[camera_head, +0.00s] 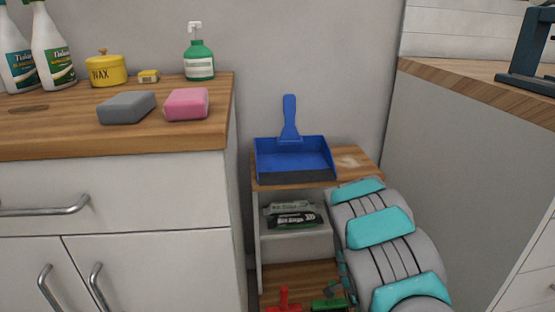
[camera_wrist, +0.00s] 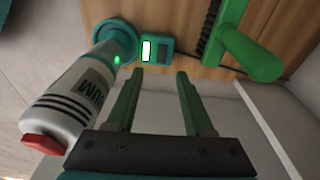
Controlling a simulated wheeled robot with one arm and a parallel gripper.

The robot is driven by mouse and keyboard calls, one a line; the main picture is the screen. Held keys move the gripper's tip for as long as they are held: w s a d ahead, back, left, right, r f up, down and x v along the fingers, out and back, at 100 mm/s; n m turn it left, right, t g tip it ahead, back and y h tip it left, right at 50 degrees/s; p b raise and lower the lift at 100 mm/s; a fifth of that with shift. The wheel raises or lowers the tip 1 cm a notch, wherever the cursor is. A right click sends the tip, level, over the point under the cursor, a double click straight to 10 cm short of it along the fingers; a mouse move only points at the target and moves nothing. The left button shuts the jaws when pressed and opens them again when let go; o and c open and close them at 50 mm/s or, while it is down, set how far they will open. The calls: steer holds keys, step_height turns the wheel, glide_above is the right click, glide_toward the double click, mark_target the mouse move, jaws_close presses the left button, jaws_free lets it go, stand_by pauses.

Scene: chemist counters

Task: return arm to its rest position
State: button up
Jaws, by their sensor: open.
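My gripper (camera_wrist: 161,76) shows in the wrist view with its two green fingers apart and nothing between them. It points toward a wooden surface (camera_wrist: 165,15). In the head view my grey and teal arm (camera_head: 385,245) reaches down at the lower right, in front of the small shelf unit (camera_head: 355,162). The gripper cannot be made out clearly there. In the wrist view a green brush (camera_wrist: 247,52) lies to the right beyond the fingers. A white and grey cylinder with a red end (camera_wrist: 75,108) is close on the left.
A blue dustpan (camera_head: 293,160) stands on the shelf unit's top. Packets (camera_head: 295,215) lie on its middle shelf. Red (camera_head: 284,300) and green items (camera_head: 328,304) sit on the lower shelf. Counters stand left (camera_head: 60,140) and right (camera_head: 480,95). The left one holds sponges (camera_head: 187,104) and bottles (camera_head: 199,60).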

steer(key=s+a+r+n+y+p, duration=0.15)
steer(key=s+a+r+n, duration=0.35)
steer(key=r, duration=0.8)
steer(key=s+a+r+n+h+p, duration=0.1)
steer(key=s+a+r+n+p, duration=0.15)
steer(key=s+r, duration=0.7)
steer(key=s+a+r+n+p, duration=0.1)
steer(key=s+a+r+n, duration=0.1)
steer(key=s+r, duration=0.3)
steer(key=s+a+r+n+g, duration=0.1)
steer(key=s+a+r+n, duration=0.1)
steer(key=s+r+n, duration=0.2)
steer(key=s+a+r+n+y+p, duration=0.1)
steer(key=s+a+r+n, duration=0.1)
steer(key=s+r, duration=0.5)
steer(key=shift+s+n+g+p, duration=0.4)
steer(key=shift+s+n, duration=0.45)
steer(key=shift+s, duration=0.25)
steer(key=shift+a, duration=0.1)
